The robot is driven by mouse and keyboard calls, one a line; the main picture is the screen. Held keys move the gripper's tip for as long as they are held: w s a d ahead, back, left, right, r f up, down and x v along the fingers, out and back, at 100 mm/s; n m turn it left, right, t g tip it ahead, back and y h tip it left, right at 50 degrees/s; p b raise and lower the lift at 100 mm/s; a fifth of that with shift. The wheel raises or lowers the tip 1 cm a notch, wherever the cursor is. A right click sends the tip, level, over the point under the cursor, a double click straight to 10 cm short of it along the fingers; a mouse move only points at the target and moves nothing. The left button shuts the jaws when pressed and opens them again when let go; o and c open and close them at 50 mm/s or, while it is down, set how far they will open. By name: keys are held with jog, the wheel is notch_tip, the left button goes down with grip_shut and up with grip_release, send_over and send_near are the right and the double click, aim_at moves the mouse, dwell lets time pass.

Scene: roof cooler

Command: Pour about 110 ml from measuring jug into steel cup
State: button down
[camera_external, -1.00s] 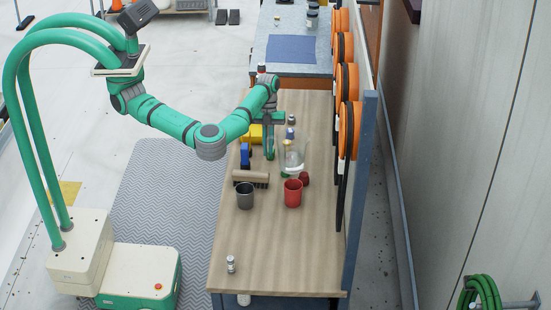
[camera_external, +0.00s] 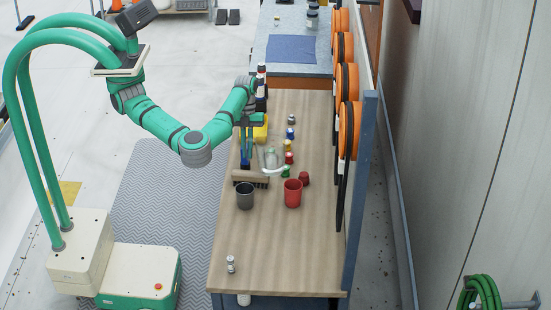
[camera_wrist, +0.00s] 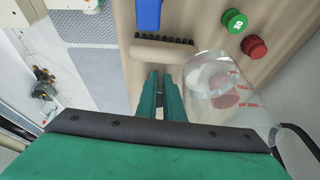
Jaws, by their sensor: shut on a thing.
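The clear measuring jug (camera_external: 270,160) hangs above the bench behind the cups and looks tilted. In the wrist view the jug (camera_wrist: 235,97), with red markings, is just right of the fingers. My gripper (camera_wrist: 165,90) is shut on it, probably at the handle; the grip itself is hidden. In the external view my gripper (camera_external: 250,145) is to the left of the jug. The steel cup (camera_external: 245,196), dark grey, stands upright on the bench, nearer the camera than the jug and apart from it. I cannot tell the liquid level in the jug or cup.
A red cup (camera_external: 293,194) stands right of the steel cup. A brush (camera_external: 250,179) lies behind the steel cup. Several small capped containers, including a green one (camera_wrist: 234,21), stand to the right. The front of the wooden bench (camera_external: 280,245) is mostly clear.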

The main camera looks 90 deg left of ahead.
jog(key=shift+s+d+f+t+y, duration=0.2)
jog(key=shift+f+t+y, duration=0.3)
jog(key=shift+f+y, duration=0.25)
jog(key=shift+s+d+f+m+t+y, duration=0.1)
jog(key=shift+s+d+m+t+y, duration=0.1)
jog(key=shift+t+y, duration=0.4)
jog(key=shift+s+d+f+m+t+y, duration=0.1)
jog(key=shift+s+d+t+y, duration=0.1)
jog(key=shift+t+y, duration=0.35)
jog(key=shift+s+d+f+t+y, duration=0.2)
jog(key=shift+d+t+y, duration=0.4)
jog(key=shift+y, duration=0.4)
jog(key=shift+a+r+m+t+y, duration=0.15)
jog(key=shift+m+t+y, duration=0.15)
jog(key=shift+t+y, duration=0.15)
jog(key=shift+w+a+f+t+y, duration=0.2)
jog(key=shift+f+t+y, duration=0.1)
jog(key=shift+t+y, duration=0.35)
jog(key=shift+w+a+f+t+y, duration=0.15)
jog(key=shift+f+t+y, duration=0.4)
jog(key=shift+f, duration=0.4)
jog(key=shift+f+m+t+y+p, duration=0.2)
jog(key=shift+m+t+y+p, duration=0.15)
jog(key=shift+t+y, duration=0.25)
jog(key=shift+r+t+y+p, duration=0.35)
jog(key=shift+y+p, duration=0.1)
jog(key=shift+p, duration=0.25)
